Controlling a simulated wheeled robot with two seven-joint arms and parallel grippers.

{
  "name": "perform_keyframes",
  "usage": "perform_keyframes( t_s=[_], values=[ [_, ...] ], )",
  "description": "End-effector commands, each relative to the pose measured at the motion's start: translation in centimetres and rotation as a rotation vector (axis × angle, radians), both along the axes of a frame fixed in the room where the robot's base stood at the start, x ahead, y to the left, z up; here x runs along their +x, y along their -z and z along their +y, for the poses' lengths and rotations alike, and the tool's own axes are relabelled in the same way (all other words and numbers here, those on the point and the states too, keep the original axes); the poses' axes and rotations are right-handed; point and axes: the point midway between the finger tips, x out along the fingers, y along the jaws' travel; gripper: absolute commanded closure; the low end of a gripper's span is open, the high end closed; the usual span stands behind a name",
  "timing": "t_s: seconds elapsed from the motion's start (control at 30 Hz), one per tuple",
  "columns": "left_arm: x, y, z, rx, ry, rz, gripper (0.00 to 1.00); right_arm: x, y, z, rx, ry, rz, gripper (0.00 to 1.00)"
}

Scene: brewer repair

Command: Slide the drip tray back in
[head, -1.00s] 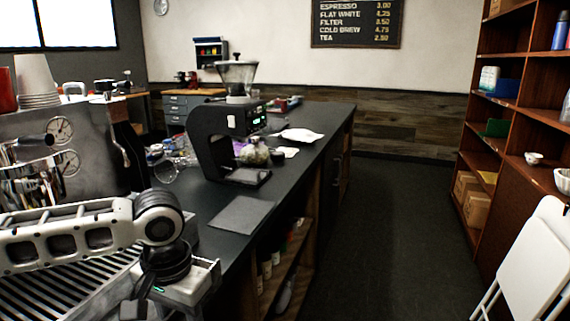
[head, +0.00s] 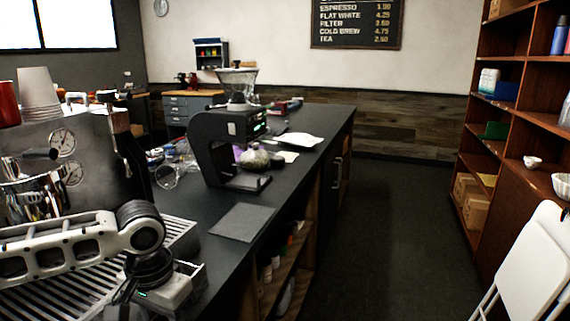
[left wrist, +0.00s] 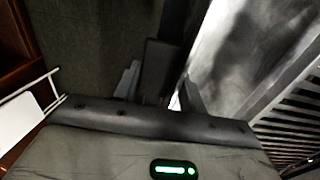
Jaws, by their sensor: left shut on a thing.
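The slatted metal drip tray grille (head: 182,236) lies at the front of the espresso machine (head: 90,150) in the head view, partly hidden by my left arm. A metal tray corner (head: 200,273) shows just right of my left gripper (head: 150,300). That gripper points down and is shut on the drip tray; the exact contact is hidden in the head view. In the left wrist view, my dark fingers (left wrist: 160,85) sit against a shiny metal wall (left wrist: 228,55), with the slats (left wrist: 295,115) to its right. My right gripper is out of view.
A grey mat (head: 242,222) lies on the dark counter, with a coffee grinder (head: 225,135) behind it. Cups (head: 38,92) stand on the machine. Open shelves (head: 270,285) are under the counter edge. The floor aisle (head: 370,230) is clear; a white folding chair (head: 530,260) stands at right.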

Motion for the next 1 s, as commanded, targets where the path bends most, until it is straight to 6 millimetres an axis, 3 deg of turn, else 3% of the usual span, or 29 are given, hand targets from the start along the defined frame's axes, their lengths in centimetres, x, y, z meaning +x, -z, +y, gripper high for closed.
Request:
perform_keyframes(
  t_s=[0.53,1.0],
  values=[
    [0.3,0.0,0.9,0.001,-0.002,0.001,0.95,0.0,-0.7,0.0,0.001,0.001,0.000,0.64],
    [1.3,0.0,3.6,0.002,-0.003,0.000,0.95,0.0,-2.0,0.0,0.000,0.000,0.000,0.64]
  ],
)
